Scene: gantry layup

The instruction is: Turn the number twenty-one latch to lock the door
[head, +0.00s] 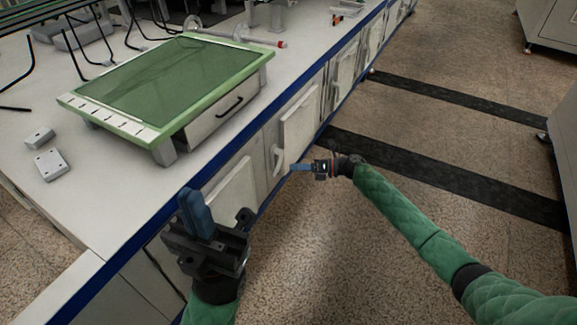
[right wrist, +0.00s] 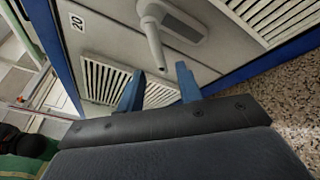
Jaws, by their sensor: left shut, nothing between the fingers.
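A light-grey lever latch (right wrist: 155,48) on a cabinet door shows in the right wrist view, its lever pointing down the picture. A plate reading 20 (right wrist: 77,22) is on the panel left of it. I cannot read a number 21 in either view. In the head view a pale latch handle (head: 277,160) is on the cabinet front, just left of my right gripper (head: 293,167). In the right wrist view my right gripper (right wrist: 160,80) is open and empty, its blue fingers apart just below the lever's tip. My left gripper (head: 196,205) is shut and empty before the counter's front edge.
The long white counter (head: 95,218) has a blue front edge. On it are a green-framed screen table (head: 165,82) with a drawer and two small grey blocks (head: 50,164). Vented doors (head: 300,122) line the front. The speckled floor (head: 400,270) is open to the right.

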